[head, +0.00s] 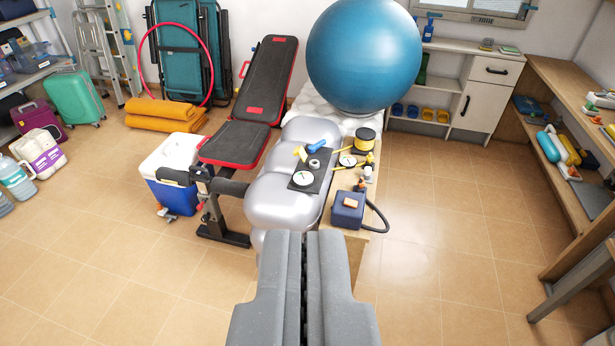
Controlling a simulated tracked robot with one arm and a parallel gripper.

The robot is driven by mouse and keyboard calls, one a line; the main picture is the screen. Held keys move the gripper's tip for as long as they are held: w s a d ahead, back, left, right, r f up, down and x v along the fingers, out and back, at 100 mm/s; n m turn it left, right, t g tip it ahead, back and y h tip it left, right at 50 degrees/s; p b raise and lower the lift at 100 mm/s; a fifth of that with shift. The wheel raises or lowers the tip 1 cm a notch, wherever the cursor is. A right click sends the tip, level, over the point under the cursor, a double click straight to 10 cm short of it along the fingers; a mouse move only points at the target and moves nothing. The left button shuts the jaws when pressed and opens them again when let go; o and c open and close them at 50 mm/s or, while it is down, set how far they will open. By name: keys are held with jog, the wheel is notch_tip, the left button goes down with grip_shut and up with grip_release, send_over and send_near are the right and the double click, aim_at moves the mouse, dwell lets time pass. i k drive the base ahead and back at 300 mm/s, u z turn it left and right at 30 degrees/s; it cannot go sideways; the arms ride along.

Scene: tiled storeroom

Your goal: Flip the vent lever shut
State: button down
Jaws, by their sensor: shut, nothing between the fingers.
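My gripper (304,238) points forward at the bottom middle, shut and empty. Ahead of its tips is a low wooden bench (345,240) with a cluster of small fittings. A yellow lever-like piece (301,153) stands beside a blue part, and another yellow bar (345,167) lies near the second gauge. I cannot tell which yellow piece is the vent lever. My gripper is short of these fittings and touches none of them.
A silver lobed cushion-like object (280,200) lies left of the bench. A weight bench (240,142) and white-blue cooler (172,172) stand further left. A large blue ball (364,55) is behind. Wooden shelves (570,185) line the right. Tiled floor right of the bench is clear.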

aim_at(313, 148)
jog(key=i, duration=2.7)
jog(key=z, duration=0.15)
